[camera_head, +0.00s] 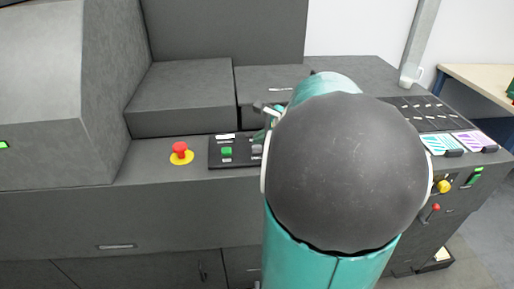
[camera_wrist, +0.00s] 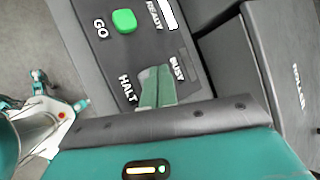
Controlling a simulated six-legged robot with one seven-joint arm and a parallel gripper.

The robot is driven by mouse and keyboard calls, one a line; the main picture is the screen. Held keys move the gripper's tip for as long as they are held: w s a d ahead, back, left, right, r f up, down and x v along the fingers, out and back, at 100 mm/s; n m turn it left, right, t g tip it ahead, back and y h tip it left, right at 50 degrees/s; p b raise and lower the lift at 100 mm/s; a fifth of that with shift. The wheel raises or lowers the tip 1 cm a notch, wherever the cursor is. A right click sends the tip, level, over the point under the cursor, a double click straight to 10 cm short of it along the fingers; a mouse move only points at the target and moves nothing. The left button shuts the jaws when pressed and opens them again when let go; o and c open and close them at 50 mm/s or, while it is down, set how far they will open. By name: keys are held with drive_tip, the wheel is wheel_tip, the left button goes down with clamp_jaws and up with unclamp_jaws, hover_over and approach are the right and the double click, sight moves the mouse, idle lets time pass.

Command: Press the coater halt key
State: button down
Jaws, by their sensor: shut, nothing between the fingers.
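The small black control panel (camera_head: 216,162) lies on the grey machine's ledge, and its face also fills the upper middle of the wrist view (camera_wrist: 150,48). It carries a green GO key (camera_wrist: 124,21), also visible in the head view (camera_head: 227,152). The HALT label (camera_wrist: 128,88) stands beside my gripper (camera_wrist: 157,76), whose green fingers are shut and empty. The fingertips are over the spot next to that label and hide most or all of the halt key there. I cannot tell whether they touch it. In the head view my arm covers the panel's right side.
A red mushroom button (camera_head: 180,149) on a yellow base stands left of the panel. A raised grey block (camera_head: 183,95) is behind it. The READY lamp (camera_wrist: 168,14) is white; the BUSY lamp (camera_wrist: 177,68) is grey.

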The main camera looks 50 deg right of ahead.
drive_tip(key=shift+f, duration=0.9)
idle(0.8)
drive_tip(key=shift+r, duration=0.9)
drive_tip(key=shift+r, duration=0.1)
drive_tip(key=shift+r, duration=2.4)
